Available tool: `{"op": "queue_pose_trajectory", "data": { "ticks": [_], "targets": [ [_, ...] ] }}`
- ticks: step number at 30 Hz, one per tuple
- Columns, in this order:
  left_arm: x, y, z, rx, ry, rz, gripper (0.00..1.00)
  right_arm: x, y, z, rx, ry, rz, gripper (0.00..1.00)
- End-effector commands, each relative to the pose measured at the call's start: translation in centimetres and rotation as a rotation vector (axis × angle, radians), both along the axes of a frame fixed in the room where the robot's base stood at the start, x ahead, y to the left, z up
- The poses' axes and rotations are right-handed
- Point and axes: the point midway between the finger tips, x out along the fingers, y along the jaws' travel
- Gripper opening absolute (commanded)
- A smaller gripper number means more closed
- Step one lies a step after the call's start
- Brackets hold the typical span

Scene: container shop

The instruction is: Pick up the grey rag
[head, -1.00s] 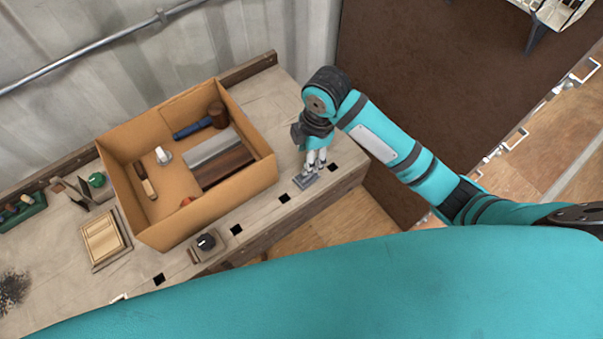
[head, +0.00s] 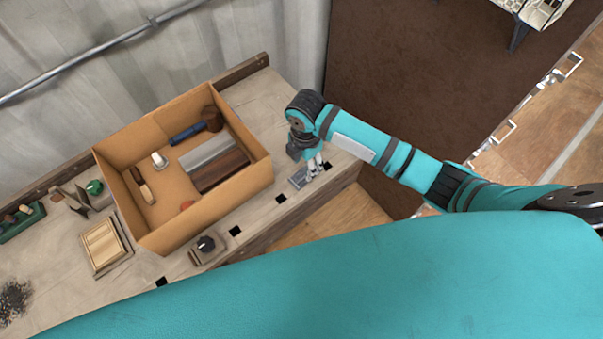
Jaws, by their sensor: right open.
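A small flat grey piece, which looks like the grey rag (head: 299,179), lies on the workbench (head: 256,215) to the right of the cardboard box, near the front edge. My right gripper (head: 313,170) is open and points down just to the right of the grey piece. Its fingertips overlap the piece's right side in the head view. I cannot tell whether they touch it. My left gripper is not in view.
The open cardboard box (head: 203,219) holds a mallet, a brush and several other tools. A dark-knobbed item (head: 206,244), a wooden tray (head: 103,247) and a green bin (head: 22,222) are on the bench. Black square holes line its front edge.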

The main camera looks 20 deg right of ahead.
Motion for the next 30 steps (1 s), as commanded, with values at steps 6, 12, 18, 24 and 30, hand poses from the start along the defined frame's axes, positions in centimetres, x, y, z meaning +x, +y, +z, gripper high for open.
{"op": "queue_pose_trajectory", "data": {
  "ticks": [6,12,18,24,30],
  "targets": [
    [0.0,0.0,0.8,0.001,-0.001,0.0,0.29,0.1,0.4,-1.7,-0.001,0.004,-0.002,0.46],
    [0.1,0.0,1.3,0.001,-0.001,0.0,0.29,0.4,0.8,-4.5,0.0,0.003,-0.002,0.46],
    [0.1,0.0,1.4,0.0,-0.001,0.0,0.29,0.5,0.7,-5.5,-0.001,-0.002,0.0,0.46],
    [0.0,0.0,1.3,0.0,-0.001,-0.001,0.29,0.5,0.7,-5.5,0.0,-0.001,0.0,0.38],
    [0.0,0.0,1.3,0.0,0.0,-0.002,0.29,0.4,0.7,-5.5,-0.001,0.0,-0.001,0.12]
  ]
}}
